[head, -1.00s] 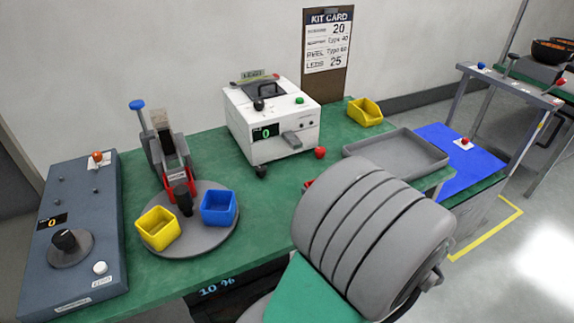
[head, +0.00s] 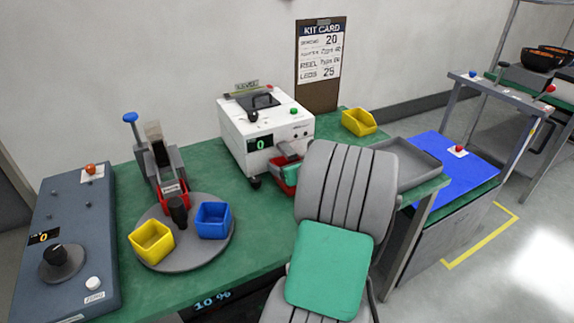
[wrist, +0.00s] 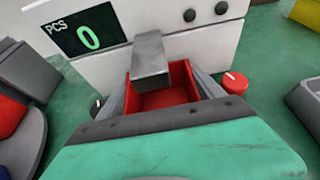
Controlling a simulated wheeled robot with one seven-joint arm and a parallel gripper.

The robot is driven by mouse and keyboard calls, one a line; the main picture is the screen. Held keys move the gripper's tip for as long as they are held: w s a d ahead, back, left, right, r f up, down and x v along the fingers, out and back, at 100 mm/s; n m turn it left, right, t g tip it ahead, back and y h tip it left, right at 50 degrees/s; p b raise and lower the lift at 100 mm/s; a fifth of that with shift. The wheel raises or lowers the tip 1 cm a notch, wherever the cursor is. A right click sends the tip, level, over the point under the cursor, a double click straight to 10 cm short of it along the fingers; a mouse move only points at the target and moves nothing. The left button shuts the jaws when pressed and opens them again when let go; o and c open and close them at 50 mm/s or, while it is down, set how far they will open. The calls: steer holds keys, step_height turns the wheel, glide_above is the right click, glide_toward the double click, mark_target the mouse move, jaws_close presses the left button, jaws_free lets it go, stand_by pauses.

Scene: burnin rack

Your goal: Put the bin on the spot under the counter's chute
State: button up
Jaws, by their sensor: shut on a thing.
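The counter (head: 262,130) is a white box with a green 0 on its display, on the green bench. Its grey chute (wrist: 150,62) juts from the front over the red bin (wrist: 165,97) in the wrist view. In the head view the bin (head: 283,184) is at the counter's front, partly hidden by my arm. My gripper (wrist: 160,100) is shut on the bin, a grey finger along each side. The chute's end overlaps the bin's opening in the wrist view. The bin's underside and the spot are hidden, so I cannot tell whether it touches the bench.
A red knob (wrist: 235,82) is close to the bin's right. A turntable (head: 165,262) with yellow and blue bins stands left. A grey tray (head: 415,165) and yellow bin (head: 359,122) are on the right. Green bench surface (head: 235,245) is clear at the front.

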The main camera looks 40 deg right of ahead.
steer(key=shift+s+f, duration=0.1)
steer(key=shift+f, duration=0.2)
steer(key=o, duration=1.4)
steer(key=shift+r, duration=0.2)
steer(key=v, duration=1.2)
steer(key=shift+p, duration=0.35)
